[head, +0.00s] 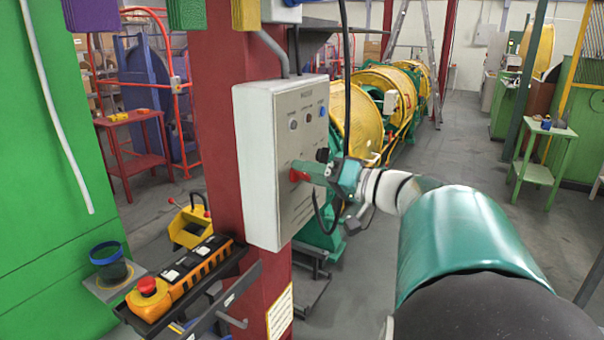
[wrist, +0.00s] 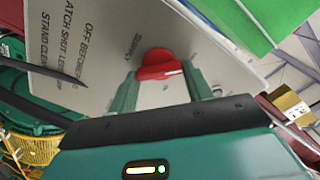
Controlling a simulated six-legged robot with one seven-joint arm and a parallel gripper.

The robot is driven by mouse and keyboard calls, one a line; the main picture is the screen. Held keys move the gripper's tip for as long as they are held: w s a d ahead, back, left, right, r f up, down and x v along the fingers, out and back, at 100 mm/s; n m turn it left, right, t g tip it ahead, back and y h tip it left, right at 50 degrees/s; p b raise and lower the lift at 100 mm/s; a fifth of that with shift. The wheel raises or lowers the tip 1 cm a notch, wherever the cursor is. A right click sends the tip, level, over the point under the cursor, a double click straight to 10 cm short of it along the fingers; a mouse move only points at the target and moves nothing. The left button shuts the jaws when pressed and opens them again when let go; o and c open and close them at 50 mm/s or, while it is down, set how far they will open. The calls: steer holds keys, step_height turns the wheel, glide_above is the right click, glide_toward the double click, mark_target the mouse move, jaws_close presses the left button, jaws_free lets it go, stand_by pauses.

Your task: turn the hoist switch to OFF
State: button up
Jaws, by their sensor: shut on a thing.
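A light grey switch box (head: 262,165) is fixed to a dark red column. A red rotary knob (head: 299,174) sits low on its front face, and it also shows in the wrist view (wrist: 158,64). My gripper (head: 308,172) reaches in from the right, with its green fingers (wrist: 163,88) on either side of the red knob, shut on it. A small label beside the knob is too blurred to read surely. The knob's exact pointing is unclear. A black knob (head: 322,155) sits above and to the right of it on the same face.
Small round controls (head: 292,124) sit higher on the box. An orange pendant with a red button (head: 147,286) lies on a black shelf at lower left. A black cable hangs beside the box near my gripper. Yellow strander drums (head: 352,118) stand behind.

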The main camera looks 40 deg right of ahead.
steer(key=o, duration=1)
steer(key=shift+s+d, duration=0.1)
steer(key=shift+s, duration=0.05)
steer(key=v, duration=1.3)
steer(key=shift+s, duration=0.25)
